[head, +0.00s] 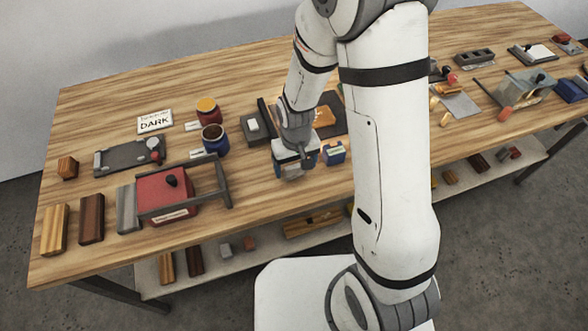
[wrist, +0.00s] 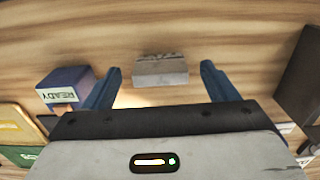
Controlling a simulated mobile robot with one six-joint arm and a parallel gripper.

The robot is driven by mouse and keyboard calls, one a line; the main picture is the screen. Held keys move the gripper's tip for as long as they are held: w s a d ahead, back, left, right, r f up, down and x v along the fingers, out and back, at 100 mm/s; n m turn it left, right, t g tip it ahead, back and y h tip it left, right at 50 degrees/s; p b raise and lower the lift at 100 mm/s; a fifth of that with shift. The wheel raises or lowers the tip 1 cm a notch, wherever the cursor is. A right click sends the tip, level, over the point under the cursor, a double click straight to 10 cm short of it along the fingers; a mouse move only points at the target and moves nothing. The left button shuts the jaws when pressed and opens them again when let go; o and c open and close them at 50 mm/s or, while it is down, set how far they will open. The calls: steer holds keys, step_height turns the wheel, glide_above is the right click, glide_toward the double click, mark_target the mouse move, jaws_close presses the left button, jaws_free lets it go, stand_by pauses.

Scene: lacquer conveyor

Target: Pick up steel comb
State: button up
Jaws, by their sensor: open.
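In the wrist view a small grey, metal-looking block (wrist: 160,70) lies on the wooden table. It looks like the steel comb, though no teeth can be made out. My gripper (wrist: 159,72) is open, with one blue finger to each side of the block and clear gaps between. I cannot tell how far the fingertips are above the table. In the head view my gripper (head: 295,171) is low over the table's front middle and hides the block.
A blue box marked READY (wrist: 66,88) stands close to the left finger; it also shows in the head view (head: 334,154). A dark item (wrist: 299,85) is at the wrist view's right edge. A red box (head: 165,193) and jars (head: 215,139) stand left in the head view.

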mark_target(295, 166)
steer(key=shift+w+a+f, duration=0.1)
steer(key=shift+w+f, duration=0.05)
steer(key=shift+f, duration=0.7)
steer(key=shift+w+f, duration=0.1)
steer(key=shift+f, duration=0.75)
steer(key=c, duration=1.1)
steer(key=shift+r, duration=0.1)
steer(key=shift+c, duration=0.2)
